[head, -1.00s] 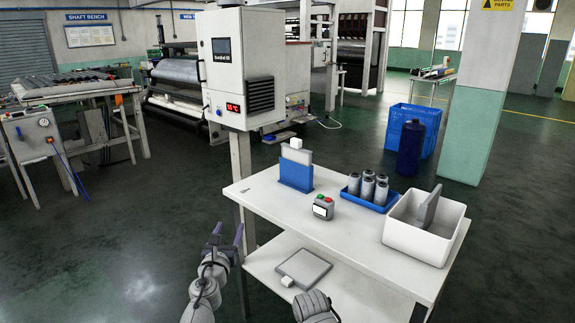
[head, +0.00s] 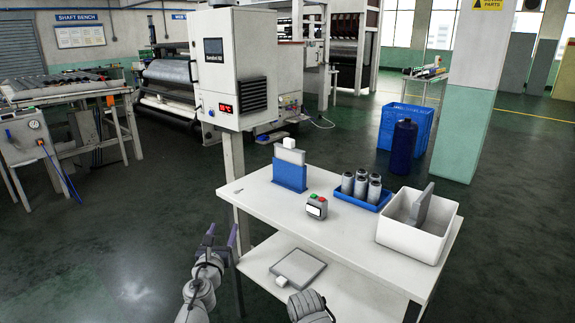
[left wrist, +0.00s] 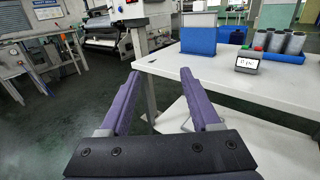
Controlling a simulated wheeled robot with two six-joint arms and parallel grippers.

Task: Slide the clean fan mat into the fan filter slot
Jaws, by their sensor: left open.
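A pale mat (head: 291,155) with a white tab on top stands upright in a blue holder (head: 289,176) on the white table. A grey mat (head: 420,206) leans in a white bin, and another with a white tab (head: 299,268) lies flat on the lower shelf. I cannot tell for sure which is the clean one. A white cabinet (head: 228,50) on a post has a dark louvred grille (head: 253,95); no open slot is clear. My left gripper (head: 222,236) is open and empty, left of the table; its purple fingers fill the left wrist view (left wrist: 160,98). My right gripper is out of view.
The table (head: 330,228) also holds a button box (head: 316,206), a blue tray of grey cylinders (head: 361,188) and the white bin (head: 408,236). The cabinet's post (head: 233,160) stands by the table's left corner. Floor left of the table is clear.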

